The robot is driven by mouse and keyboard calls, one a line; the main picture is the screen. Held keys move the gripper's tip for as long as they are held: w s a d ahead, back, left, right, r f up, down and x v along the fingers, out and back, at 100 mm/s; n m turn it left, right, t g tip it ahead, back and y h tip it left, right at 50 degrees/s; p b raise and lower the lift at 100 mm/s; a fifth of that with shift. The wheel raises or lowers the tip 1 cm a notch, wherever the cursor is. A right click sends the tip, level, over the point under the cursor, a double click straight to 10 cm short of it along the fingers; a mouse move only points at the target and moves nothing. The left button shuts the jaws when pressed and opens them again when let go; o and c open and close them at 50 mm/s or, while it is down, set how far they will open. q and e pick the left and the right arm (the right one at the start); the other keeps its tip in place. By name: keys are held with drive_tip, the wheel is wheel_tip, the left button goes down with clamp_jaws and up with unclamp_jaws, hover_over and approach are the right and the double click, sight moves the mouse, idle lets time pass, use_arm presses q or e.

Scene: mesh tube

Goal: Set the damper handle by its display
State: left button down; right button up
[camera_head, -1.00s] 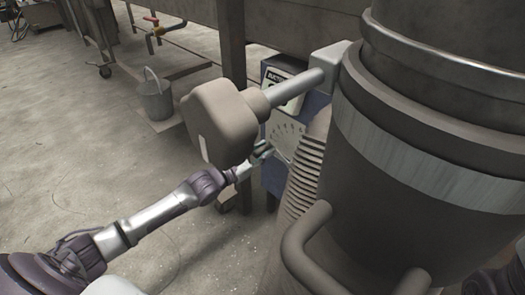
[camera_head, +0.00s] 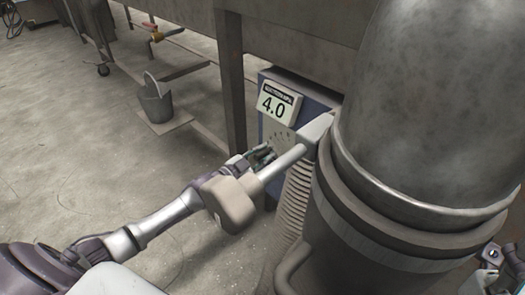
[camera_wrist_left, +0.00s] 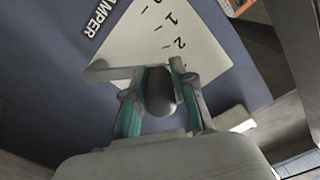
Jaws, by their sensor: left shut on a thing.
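The damper handle shows in the left wrist view as a dark rounded knob (camera_wrist_left: 160,92) in front of a pale scale (camera_wrist_left: 165,35) with the marks 1 and 2 legible. My left gripper (camera_wrist_left: 161,100) is shut on it, with a green-padded finger at each side. In the head view the left gripper (camera_head: 262,156) is at the blue panel (camera_head: 318,98), partly hidden behind a grey pipe. The display (camera_head: 277,104) reads 4.0. The handle is hidden in the head view. A piece of my right arm (camera_head: 490,260) shows at the right edge; its fingers cannot be made out.
A large grey drum (camera_head: 420,120) fills the right side. A beige box (camera_head: 230,203) on a grey pipe (camera_head: 283,168) sticks out in front of the panel. A ribbed hose (camera_head: 297,195) runs below. A bucket (camera_head: 155,100) stands at the back left; open floor lies left.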

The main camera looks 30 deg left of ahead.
use_arm(q)
drive_tip(key=c, duration=0.9)
unclamp_jaws()
drive_tip(key=shift+c, duration=0.2)
drive_tip(key=v, duration=1.2)
idle(1.0)
